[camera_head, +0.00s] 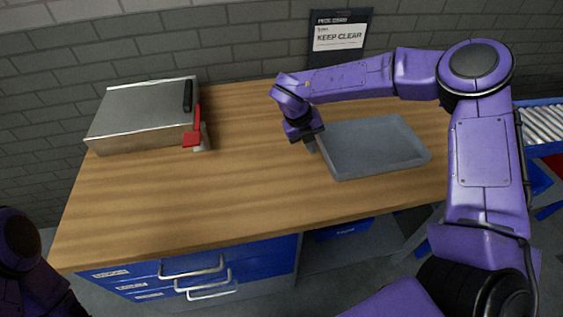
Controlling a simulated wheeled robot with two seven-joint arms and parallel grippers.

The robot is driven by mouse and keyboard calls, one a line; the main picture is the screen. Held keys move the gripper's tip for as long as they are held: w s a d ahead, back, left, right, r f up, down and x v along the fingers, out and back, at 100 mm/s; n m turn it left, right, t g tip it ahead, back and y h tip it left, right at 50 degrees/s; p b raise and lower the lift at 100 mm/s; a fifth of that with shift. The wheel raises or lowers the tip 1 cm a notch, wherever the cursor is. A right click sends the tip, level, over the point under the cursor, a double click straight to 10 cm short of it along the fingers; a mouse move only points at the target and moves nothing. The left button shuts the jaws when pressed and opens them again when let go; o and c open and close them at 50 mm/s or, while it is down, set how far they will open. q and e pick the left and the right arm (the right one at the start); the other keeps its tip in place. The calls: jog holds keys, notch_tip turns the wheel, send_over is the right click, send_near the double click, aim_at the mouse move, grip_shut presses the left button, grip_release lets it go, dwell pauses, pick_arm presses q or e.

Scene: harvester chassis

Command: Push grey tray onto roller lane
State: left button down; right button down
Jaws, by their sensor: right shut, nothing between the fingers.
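The grey tray (374,150) lies flat on the right part of the wooden bench top, and it looks empty. My right gripper (311,146) is shut and points down at the tray's left edge. It looks very close to that edge; I cannot tell whether it touches. The roller lane (545,124) shows at the far right, beyond the bench's right end, partly hidden behind my right arm. My left arm shows only at the lower left corner, and its gripper is out of view.
A metal box (146,118) with a black handle stands at the left back of the wooden bench (190,207). A red lever (194,132) is beside it. A "KEEP CLEAR" sign (339,37) is at the back wall. The bench's middle is clear. Blue drawers (190,272) are below.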

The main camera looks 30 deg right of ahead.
jog(key=shift+s+d+r, duration=0.2)
jog(key=shift+s+d, duration=0.05)
jog(key=shift+d, duration=0.2)
jog(key=s+d+p, duration=0.1)
jog(key=d+p, duration=0.1)
jog(key=d, duration=0.4)
jog(key=s+d+p, duration=0.2)
jog(key=d, duration=0.4)
jog(key=s+d+f+p, duration=0.1)
jog(key=d+p, duration=0.2)
jog(key=d, duration=0.2)
jog(key=shift+s+d, duration=0.15)
jog(key=shift+d, duration=0.25)
jog(key=d, duration=0.2)
jog(key=s+d+p, duration=0.1)
jog(key=d, duration=0.2)
jog(key=shift+f, duration=0.1)
jog(key=shift+s+d+f, duration=0.1)
jog(key=shift+s+d, duration=0.15)
jog(key=shift+d, duration=0.7)
jog(key=shift+s+d+f, duration=0.1)
jog(key=shift+s+d, duration=0.15)
jog(key=shift+d, duration=0.65)
jog(key=shift+s+d, duration=0.25)
jog(key=shift+d, duration=0.7)
